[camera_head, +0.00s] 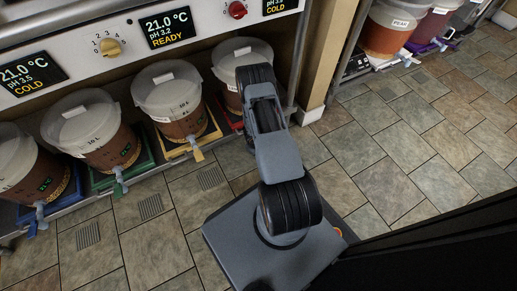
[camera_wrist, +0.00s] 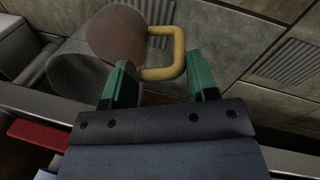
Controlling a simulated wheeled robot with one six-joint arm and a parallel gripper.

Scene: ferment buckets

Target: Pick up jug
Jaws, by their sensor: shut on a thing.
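In the wrist view, the jug (camera_wrist: 116,36) has a round brownish face, a clear greyish body and a yellow handle (camera_wrist: 178,52). It lies tilted at the upper left of my gripper. My gripper (camera_wrist: 160,78) has two green fingers, one on each side of the handle's near end, and is shut on the jug by this handle. The exact contact of the fingers is hard to see. In the head view, my arm hides the gripper, and I cannot make out the jug there.
Several lidded buckets (camera_head: 88,130) with taps stand on coloured trays along a low shelf in the head view. A panel with displays and knobs (camera_head: 110,47) is above them. More buckets (camera_head: 392,27) stand at the upper right. The tiled floor (camera_head: 390,150) is clear.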

